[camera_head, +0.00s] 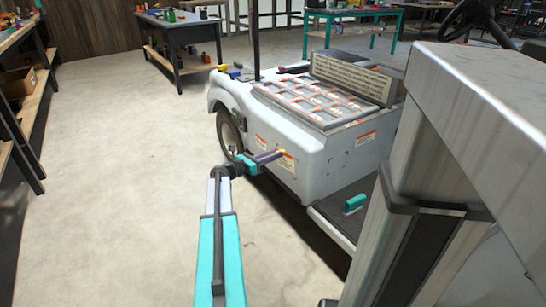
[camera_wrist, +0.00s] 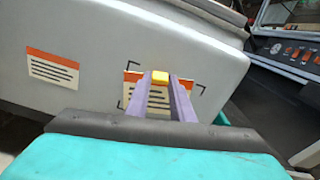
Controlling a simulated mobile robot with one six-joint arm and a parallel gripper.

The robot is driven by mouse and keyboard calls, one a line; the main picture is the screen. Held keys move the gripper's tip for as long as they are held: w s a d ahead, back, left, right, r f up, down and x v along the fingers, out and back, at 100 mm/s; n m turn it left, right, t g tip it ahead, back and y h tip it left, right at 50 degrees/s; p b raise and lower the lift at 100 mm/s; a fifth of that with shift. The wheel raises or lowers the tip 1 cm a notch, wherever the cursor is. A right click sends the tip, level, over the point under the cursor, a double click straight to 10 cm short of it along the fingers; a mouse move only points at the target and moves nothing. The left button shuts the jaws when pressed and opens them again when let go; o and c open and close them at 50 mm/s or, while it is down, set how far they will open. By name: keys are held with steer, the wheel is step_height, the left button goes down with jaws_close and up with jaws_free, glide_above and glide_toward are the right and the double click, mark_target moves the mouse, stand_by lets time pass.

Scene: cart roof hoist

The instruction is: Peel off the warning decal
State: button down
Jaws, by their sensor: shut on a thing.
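The warning decal (camera_head: 287,161), pale with an orange band and dark print lines, hangs at the tip of my gripper (camera_head: 280,152). In the wrist view the decal (camera_wrist: 132,77) is partly hidden behind my gripper (camera_wrist: 160,80). The purple fingers are shut on its small yellow tab (camera_wrist: 159,77). Dark corner marks stand on the cart's pale side panel (camera_head: 315,172); in the head view the area inside them looks bare and lies right of the decal. The decal appears apart from the panel, in front of it.
Another warning decal (camera_head: 260,140) is on the panel to the left, and one more (camera_head: 367,137) is at the right. A teal block (camera_head: 355,203) lies on the dark cart step (camera_head: 335,213). Open floor (camera_head: 130,170) lies left of the cart; a workbench (camera_head: 180,40) stands behind.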

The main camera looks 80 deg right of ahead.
steer(key=shift+p+v, duration=0.55)
steer(key=shift+v, duration=1.1)
stand_by(2.0)
steer(key=shift+p+v, duration=1.35)
steer(key=shift+v, duration=1.55)
